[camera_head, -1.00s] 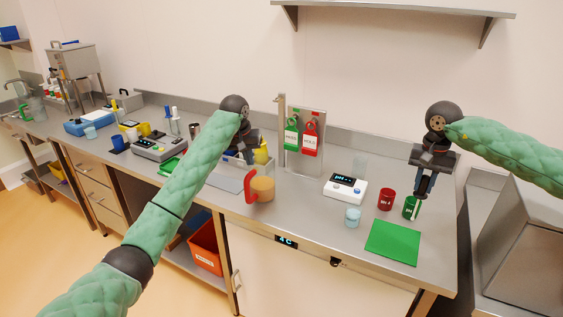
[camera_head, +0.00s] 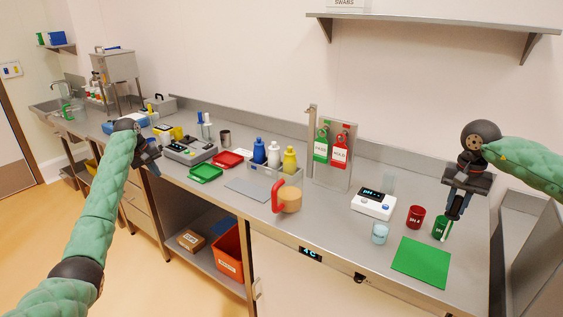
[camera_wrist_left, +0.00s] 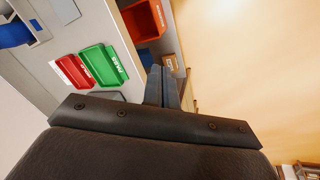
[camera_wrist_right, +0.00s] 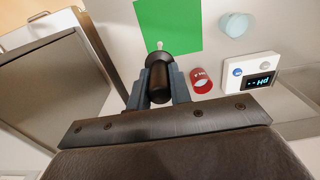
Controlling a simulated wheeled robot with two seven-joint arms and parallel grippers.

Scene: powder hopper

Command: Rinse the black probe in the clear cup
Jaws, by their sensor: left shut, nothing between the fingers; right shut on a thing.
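My right gripper (camera_head: 452,214) is shut on the black probe (camera_wrist_right: 158,82), whose pale tip points down. In the head view the pale tip shows against the green cup (camera_head: 438,229); I cannot tell whether it is inside or in front of it. A pale bluish see-through cup (camera_head: 380,233) stands left of the red cup; it also shows in the right wrist view (camera_wrist_right: 236,24). A faint clear vessel (camera_head: 389,181) stands behind the pH meter. My left gripper (camera_head: 152,164) is shut and empty, by the bench's front edge at the left.
The red cup (camera_head: 415,217) stands between the see-through cup and the green cup. The pH meter (camera_head: 373,203) is behind. A green mat (camera_head: 421,262) lies in front, bare. An orange mug with a red handle (camera_head: 289,201), trays and bottles occupy the bench's middle.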

